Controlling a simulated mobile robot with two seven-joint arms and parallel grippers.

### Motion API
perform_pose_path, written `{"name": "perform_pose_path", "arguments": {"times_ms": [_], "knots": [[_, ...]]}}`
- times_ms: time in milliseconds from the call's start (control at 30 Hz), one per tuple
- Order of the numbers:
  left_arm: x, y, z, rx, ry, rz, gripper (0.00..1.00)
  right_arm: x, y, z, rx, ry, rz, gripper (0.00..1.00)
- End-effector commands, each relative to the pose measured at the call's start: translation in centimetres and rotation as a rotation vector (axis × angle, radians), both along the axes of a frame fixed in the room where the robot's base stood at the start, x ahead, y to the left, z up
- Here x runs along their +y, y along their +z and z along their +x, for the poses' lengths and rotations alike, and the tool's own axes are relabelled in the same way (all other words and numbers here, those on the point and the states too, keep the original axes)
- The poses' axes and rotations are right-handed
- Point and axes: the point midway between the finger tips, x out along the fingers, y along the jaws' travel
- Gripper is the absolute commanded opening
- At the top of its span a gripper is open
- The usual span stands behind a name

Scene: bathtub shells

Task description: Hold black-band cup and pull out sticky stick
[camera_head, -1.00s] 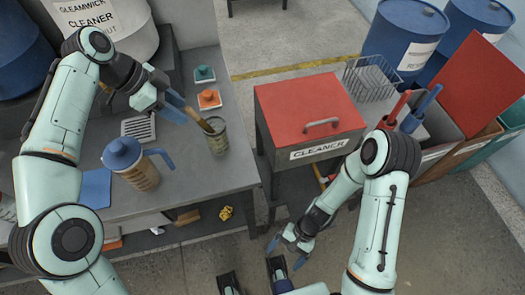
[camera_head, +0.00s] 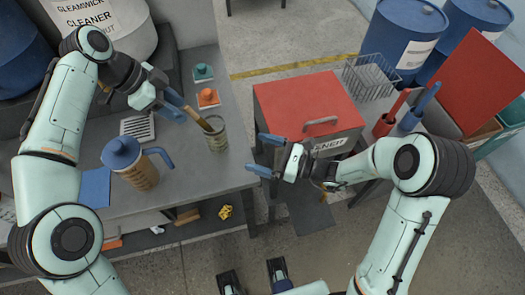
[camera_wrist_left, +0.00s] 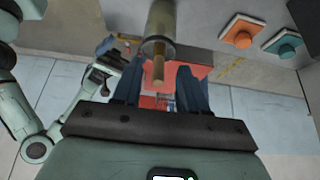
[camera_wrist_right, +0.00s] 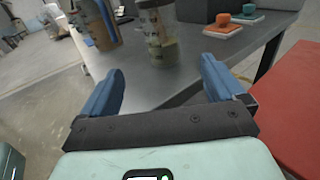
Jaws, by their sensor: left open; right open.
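A greenish see-through cup (camera_head: 217,137) stands upright near the right edge of the grey table; I cannot clearly make out a black band. A brown wooden stick (camera_head: 203,122) leans out of it toward the upper left. My left gripper (camera_head: 181,107) is open at the stick's upper end; in the left wrist view the stick (camera_wrist_left: 158,70) shows between the fingers, contact unclear. My right gripper (camera_head: 262,155) is open and empty, right of the cup and apart from it. In the right wrist view the cup (camera_wrist_right: 158,38) is ahead between the fingers.
A blue-lidded jug (camera_head: 130,160) stands left of the cup. Orange (camera_head: 208,97) and teal (camera_head: 203,73) handled blocks lie behind it. A red-topped cabinet (camera_head: 300,105) stands to the right, across a gap from the table (camera_head: 205,175).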

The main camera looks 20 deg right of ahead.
Motion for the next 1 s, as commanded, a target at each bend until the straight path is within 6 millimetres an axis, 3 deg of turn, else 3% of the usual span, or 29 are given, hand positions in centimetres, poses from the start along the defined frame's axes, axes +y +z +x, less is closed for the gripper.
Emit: {"name": "perform_pose_path", "arguments": {"times_ms": [167,700,1000], "knots": [[0.0,0.0,0.0,0.000,0.000,0.000,0.43,1.1,0.1,1.1,0.006,-0.009,0.011,0.96],[0.0,0.0,0.0,0.000,0.000,0.000,0.43,9.1,0.0,6.8,0.006,-0.008,0.007,0.96],[0.0,0.0,0.0,0.000,0.000,0.000,0.43,10.7,0.0,8.0,0.006,-0.010,0.007,0.96]]}}
